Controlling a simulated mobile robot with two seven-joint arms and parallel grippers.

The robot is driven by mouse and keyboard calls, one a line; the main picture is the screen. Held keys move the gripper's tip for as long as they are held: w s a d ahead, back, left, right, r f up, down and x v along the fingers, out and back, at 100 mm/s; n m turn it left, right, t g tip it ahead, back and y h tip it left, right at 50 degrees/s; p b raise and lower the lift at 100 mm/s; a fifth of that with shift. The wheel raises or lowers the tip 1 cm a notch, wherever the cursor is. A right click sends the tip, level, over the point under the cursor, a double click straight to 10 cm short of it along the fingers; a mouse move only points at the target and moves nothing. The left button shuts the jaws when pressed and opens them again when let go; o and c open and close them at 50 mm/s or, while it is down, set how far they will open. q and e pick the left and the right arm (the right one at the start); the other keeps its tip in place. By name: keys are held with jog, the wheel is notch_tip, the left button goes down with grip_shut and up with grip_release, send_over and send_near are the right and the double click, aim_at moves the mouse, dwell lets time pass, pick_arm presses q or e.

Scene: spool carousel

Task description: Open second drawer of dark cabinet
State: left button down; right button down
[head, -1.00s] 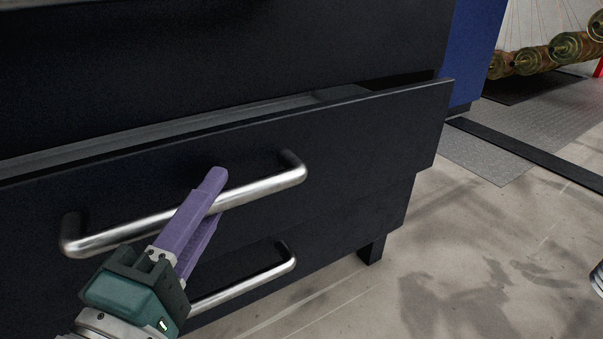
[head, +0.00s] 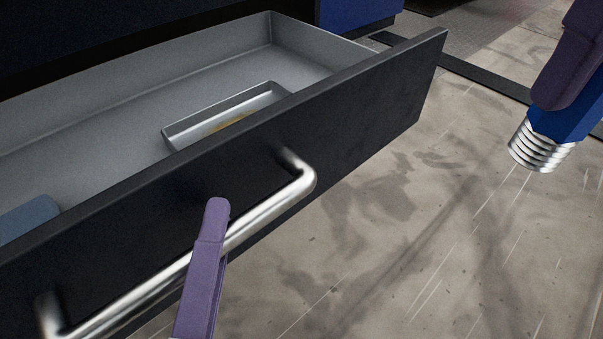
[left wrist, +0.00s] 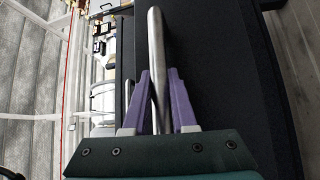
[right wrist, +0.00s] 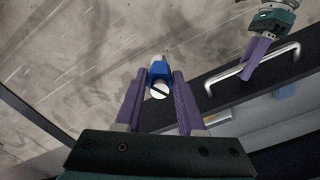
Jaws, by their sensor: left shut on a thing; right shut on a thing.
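A dark drawer (head: 350,105) stands well out of the dark cabinet (head: 90,35), and its grey inside shows. Its silver bar handle (head: 265,213) runs along the front. My left gripper (head: 213,205) is shut around this handle; in the left wrist view the bar (left wrist: 156,60) passes between its purple fingers. My right gripper (right wrist: 158,75) is shut on a blue piece with a threaded silver end (head: 540,147), held above the floor to the right of the drawer. The rest of the cabinet's drawers are mostly out of the head view.
Inside the drawer lie a small grey tray (head: 185,131) with something yellowish in it and a blue item (head: 28,218) at the left. A blue cabinet (head: 355,14) stands behind. The concrete floor (head: 400,240) right of the drawer is clear.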

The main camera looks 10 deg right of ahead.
pick_arm(q)
jog(key=shift+s+d, duration=0.45)
jog(key=shift+s, duration=0.15)
pick_arm(e)
jog(key=shift+r, duration=0.1)
pick_arm(q)
jog(key=c, duration=0.7)
grip_release()
jog(key=shift+c, duration=0.2)
jog(key=shift+s, duration=0.1)
jog(key=p+v, duration=0.1)
jog(key=v, duration=1.1)
pick_arm(e)
jog(key=shift+r, duration=0.75)
pick_arm(q)
jog(key=shift+a+p, duration=0.1)
jog(key=shift+p, duration=0.2)
